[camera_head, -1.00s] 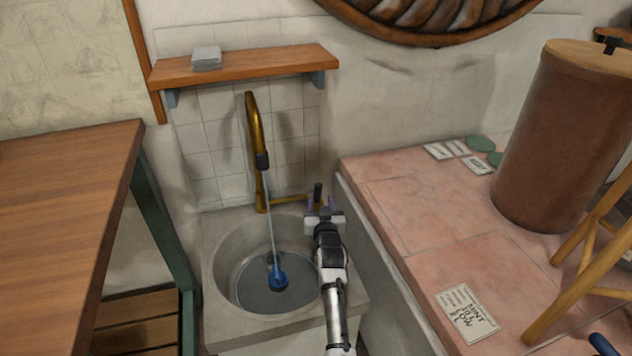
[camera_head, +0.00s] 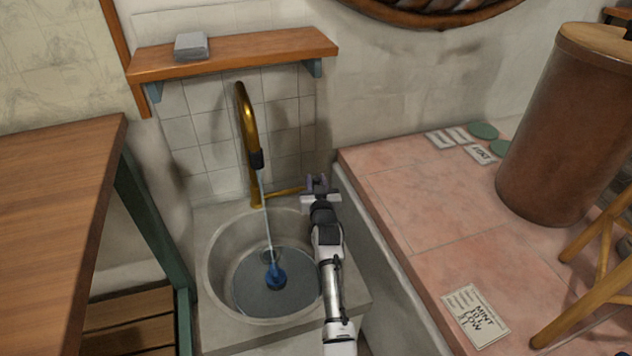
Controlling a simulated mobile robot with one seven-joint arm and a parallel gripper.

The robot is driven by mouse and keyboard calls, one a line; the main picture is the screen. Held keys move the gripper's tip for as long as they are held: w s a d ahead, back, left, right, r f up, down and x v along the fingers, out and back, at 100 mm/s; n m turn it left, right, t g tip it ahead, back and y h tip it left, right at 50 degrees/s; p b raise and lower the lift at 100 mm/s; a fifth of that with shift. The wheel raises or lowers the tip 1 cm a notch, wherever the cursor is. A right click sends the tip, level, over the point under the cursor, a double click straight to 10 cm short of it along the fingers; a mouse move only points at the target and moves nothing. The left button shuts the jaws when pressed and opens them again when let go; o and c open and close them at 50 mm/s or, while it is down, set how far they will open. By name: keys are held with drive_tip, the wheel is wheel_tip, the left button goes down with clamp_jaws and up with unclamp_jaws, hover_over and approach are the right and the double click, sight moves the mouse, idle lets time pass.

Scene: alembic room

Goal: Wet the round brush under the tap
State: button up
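A brass tap (camera_head: 248,120) with a dark nozzle arches over a round grey sink (camera_head: 215,262). A thin, pale stream runs from the nozzle into the basin. At its foot is a small blue rounded shape (camera_head: 275,277); I cannot tell whether it is the round brush or part of the water. A brass side pipe (camera_head: 288,191) runs right from the tap's base. No brush shows clearly.
A wooden table (camera_head: 50,200) stands left. A pink tiled counter (camera_head: 420,215) with a brown cylinder (camera_head: 560,130), a wooden stand (camera_head: 590,285) and a label card (camera_head: 476,314) is right.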

clamp_jaws()
drive_tip(key=p, duration=0.1)
drive_tip(key=r+g+p, duration=0.1)
drive_tip(key=p, duration=0.1)
drive_tip(key=shift+w+a, duration=0.2)
drive_tip(key=shift+w, duration=0.15)
drive_tip(key=shift+w+a+g+p, duration=0.1)
drive_tip(key=shift+w+g+p, duration=0.35)
drive_tip(key=shift+p, duration=0.6)
drive_tip(key=shift+w+f+n+g+p, duration=0.1)
drive_tip(key=shift+f+n+g+p, duration=0.15)
drive_tip(key=shift+n+g+p, duration=0.1)
